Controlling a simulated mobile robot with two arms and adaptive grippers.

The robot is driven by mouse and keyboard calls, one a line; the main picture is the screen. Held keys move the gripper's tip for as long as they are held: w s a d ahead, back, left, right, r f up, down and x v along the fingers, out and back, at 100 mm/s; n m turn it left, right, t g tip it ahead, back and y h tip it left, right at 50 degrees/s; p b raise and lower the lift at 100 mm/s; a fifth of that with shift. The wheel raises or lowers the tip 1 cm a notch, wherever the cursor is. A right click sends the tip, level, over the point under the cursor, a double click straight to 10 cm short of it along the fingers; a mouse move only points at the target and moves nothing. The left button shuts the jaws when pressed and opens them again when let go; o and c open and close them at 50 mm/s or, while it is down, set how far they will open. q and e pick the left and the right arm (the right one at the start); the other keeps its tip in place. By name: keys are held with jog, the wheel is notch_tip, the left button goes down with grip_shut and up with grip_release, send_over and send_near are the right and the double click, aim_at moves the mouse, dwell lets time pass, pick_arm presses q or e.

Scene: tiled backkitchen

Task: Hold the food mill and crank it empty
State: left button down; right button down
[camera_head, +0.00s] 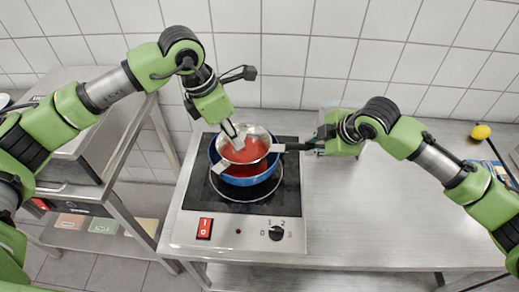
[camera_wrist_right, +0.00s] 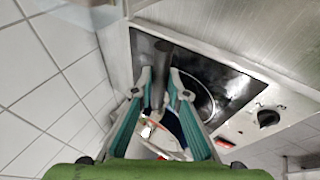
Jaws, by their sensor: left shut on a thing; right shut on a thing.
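The food mill (camera_head: 266,137) is a metal bowl with red food in it, set over a blue pot (camera_head: 245,180) on the hob. Red also shows inside the pot below it. My left gripper (camera_head: 236,134) comes down from above and is shut on the mill's crank, whose grip is mostly hidden by the fingers. My right gripper (camera_head: 312,146) is shut on the mill's dark handle (camera_head: 292,147), to the right of the bowl. In the right wrist view the handle (camera_wrist_right: 161,62) lies between the fingers (camera_wrist_right: 160,85).
The black hob (camera_head: 210,196) has a red switch (camera_head: 204,228) and a dial (camera_head: 276,233) at the front. The steel counter (camera_head: 370,220) is clear on the right. A yellow thing (camera_head: 480,132) lies at the far right. A tiled wall stands behind.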

pick_arm(q)
jog(key=shift+w+a, duration=0.3)
jog(key=shift+a, duration=0.3)
jog(key=shift+w+a, duration=0.25)
jog(key=shift+a, duration=0.35)
jog(key=shift+w, duration=0.1)
jog(key=shift+w+a, duration=0.8)
jog(key=shift+w, duration=0.35)
jog(key=shift+w, duration=1.45)
